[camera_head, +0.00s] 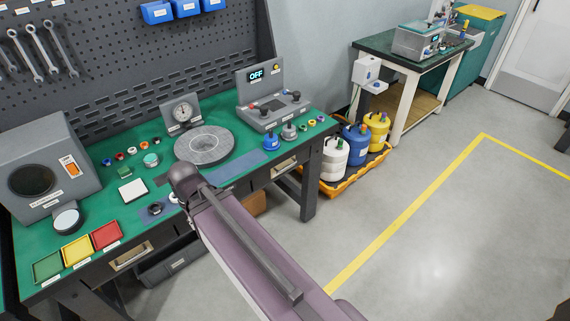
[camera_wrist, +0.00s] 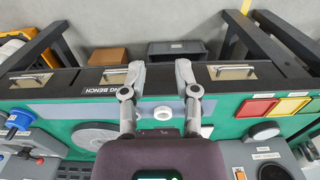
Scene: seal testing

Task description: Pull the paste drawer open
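One drawer (camera_head: 131,257) is at the left, below the coloured trays; the other drawer (camera_head: 284,166) is at the right. Both look closed. In the wrist view these appear as the right-hand drawer (camera_wrist: 231,73) and the left-hand drawer (camera_wrist: 30,80). I cannot read which one is the paste drawer. In the head view my arm hides the gripper.
Red, yellow and green trays (camera_head: 76,250) sit at the bench's left front. A round grey plate (camera_head: 204,146) is mid-bench. Under the bench are a grey bin (camera_wrist: 178,47) and a cardboard box (camera_wrist: 95,56).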

